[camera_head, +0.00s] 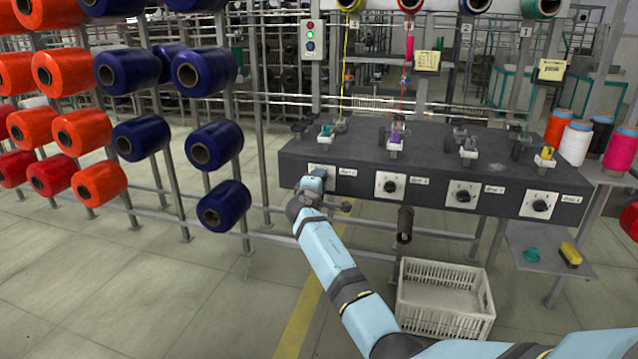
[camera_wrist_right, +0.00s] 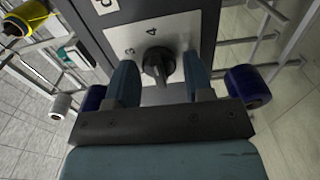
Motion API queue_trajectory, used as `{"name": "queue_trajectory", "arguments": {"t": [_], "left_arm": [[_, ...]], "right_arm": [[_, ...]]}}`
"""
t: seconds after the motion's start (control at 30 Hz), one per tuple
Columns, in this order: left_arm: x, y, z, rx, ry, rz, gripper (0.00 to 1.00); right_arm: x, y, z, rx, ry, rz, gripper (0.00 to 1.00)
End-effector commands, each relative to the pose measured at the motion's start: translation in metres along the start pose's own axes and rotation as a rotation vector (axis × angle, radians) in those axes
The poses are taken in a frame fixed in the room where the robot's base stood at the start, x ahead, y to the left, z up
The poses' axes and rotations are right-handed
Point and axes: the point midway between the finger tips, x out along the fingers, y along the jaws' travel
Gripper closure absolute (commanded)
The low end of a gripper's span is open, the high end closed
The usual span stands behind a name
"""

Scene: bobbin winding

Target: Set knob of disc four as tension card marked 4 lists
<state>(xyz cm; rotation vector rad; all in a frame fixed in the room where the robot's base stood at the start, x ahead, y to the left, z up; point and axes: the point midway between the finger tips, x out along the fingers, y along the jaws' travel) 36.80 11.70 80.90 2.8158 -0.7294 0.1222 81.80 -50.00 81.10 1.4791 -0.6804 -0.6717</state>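The dark machine box (camera_head: 430,168) carries a row of knobs on white plates. My right gripper (camera_head: 318,178) is at the leftmost plate (camera_head: 322,168), whose label is too small to read surely; the gripper mostly hides that knob. In the right wrist view, the dark knob (camera_wrist_right: 158,64) sits between the two open fingers of my right gripper (camera_wrist_right: 158,70), with small gaps beside it. The numerals 3 and 4 show on the plate (camera_wrist_right: 170,32); the pointer's setting is unclear. Two pale cards (camera_head: 427,61) (camera_head: 551,69) hang above; their writing is unreadable. My left gripper is out of view.
Other knobs (camera_head: 390,186) (camera_head: 463,195) (camera_head: 540,205) lie to the right along the box front. A white crate (camera_head: 445,322) stands on the floor below. Racks of orange and blue spools (camera_head: 205,73) stand left. Several cones (camera_head: 575,143) stand at the right.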

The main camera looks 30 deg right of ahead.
Motion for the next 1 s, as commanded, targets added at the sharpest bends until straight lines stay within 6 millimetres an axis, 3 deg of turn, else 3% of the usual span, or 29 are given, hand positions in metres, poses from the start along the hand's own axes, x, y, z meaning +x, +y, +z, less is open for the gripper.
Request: {"name": "queue_trajectory", "arguments": {"t": [0.33,0.47,0.7,1.0], "left_arm": [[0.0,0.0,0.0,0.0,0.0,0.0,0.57],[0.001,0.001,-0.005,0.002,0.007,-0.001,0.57],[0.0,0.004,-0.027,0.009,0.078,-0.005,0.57],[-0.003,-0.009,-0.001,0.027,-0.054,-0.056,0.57]], "right_arm": [[-0.001,0.001,0.0,-0.001,0.0,0.001,0.38],[-0.01,0.001,0.0,-0.001,0.001,0.001,0.38],[-0.059,0.003,0.0,-0.001,0.002,0.0,0.38],[-0.119,0.001,0.0,-0.001,0.001,-0.001,0.38]]}}
